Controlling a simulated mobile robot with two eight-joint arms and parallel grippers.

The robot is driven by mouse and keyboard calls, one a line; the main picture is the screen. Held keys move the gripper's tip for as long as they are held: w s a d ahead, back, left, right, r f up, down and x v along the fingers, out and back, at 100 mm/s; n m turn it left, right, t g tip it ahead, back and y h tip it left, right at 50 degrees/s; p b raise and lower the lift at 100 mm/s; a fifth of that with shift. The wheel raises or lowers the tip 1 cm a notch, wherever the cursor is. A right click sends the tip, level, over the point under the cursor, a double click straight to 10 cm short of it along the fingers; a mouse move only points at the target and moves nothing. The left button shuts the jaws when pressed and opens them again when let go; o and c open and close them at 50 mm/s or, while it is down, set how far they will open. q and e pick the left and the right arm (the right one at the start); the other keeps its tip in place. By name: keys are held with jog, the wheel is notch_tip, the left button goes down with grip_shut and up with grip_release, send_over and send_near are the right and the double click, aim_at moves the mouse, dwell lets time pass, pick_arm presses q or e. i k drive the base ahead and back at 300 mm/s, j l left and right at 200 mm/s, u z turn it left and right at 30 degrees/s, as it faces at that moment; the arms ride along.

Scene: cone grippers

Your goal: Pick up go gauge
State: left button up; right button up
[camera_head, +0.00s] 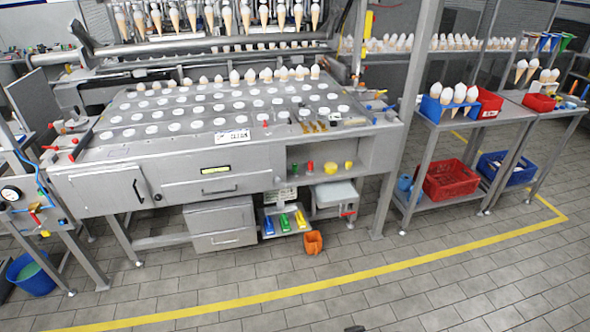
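I cannot single out the go gauge for certain at this size. Small green (295,170), red (310,166) and yellow (330,167) pieces stand in the open cubby on the front of the grey machine table (180,155). Small red-handled and brass-coloured tools (315,126) lie on the right part of its top. Neither of my grippers shows in the view, so nothing is seen held.
A side table on the right carries a blue bin (430,108) and cones; a red crate (452,180) sits below. An orange container (313,243) stands on the floor. Tiled floor in front is clear, crossed by a yellow line (300,291).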

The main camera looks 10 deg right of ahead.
aim_at(294, 172)
jog(key=i+l, duration=0.2)
jog(key=i, duration=0.4)
jog(key=i+l, duration=0.15)
jog(key=i, duration=0.5)
jog(key=i+l, duration=0.2)
jog(key=i, duration=0.4)
jog(key=i+l, duration=0.2)
jog(key=i, duration=0.45)
jog(key=z, duration=0.05)
